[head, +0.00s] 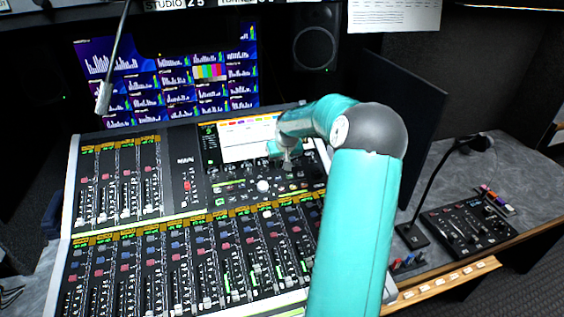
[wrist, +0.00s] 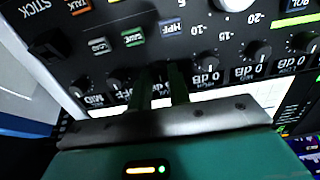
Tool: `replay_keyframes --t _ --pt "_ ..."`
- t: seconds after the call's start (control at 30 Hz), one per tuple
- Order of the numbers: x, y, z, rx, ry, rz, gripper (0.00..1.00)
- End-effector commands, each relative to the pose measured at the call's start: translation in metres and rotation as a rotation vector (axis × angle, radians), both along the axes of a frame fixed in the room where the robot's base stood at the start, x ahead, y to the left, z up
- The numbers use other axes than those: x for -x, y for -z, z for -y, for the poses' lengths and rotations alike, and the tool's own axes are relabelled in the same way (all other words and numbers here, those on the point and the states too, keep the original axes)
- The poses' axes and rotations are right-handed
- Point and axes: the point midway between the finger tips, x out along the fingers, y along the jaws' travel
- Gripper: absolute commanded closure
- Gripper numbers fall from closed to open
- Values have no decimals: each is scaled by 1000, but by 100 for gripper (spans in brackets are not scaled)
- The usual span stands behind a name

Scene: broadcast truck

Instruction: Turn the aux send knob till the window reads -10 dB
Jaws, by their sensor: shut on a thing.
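The mixing console (head: 178,228) fills the middle of the head view. My gripper (head: 287,164) reaches down to the row of small knobs below the console's bright screen. In the wrist view my gripper (wrist: 163,75) has its two dark fingers close together on a small knob. The fingers hide that knob and its label, so I cannot read its name or pointer. Several small windows, such as this one (wrist: 207,68), show upside down beside the fingers and seem to read 0 dB. I cannot tell which window belongs to the held knob.
Neighbouring knobs stand close on both sides, one at the left (wrist: 80,86) and one at the right (wrist: 258,50). A large white round knob (wrist: 234,4) is at the top edge. A dark monitor (head: 400,110) and a gooseneck microphone (head: 435,180) stand right of my arm.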

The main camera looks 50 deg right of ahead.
Motion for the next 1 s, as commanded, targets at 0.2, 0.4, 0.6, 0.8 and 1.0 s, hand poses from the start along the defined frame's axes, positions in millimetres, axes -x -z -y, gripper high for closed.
replay_keyframes --t 0.2,0.4,0.6,0.8,1.0 --pt "0 -1 0 -7 20 4 100" --pt "0 -1 0 -33 94 18 100" --pt "0 -1 0 -82 226 45 100" --pt "0 -1 0 -147 396 81 100" --pt "1 -1 0 -211 570 117 100"
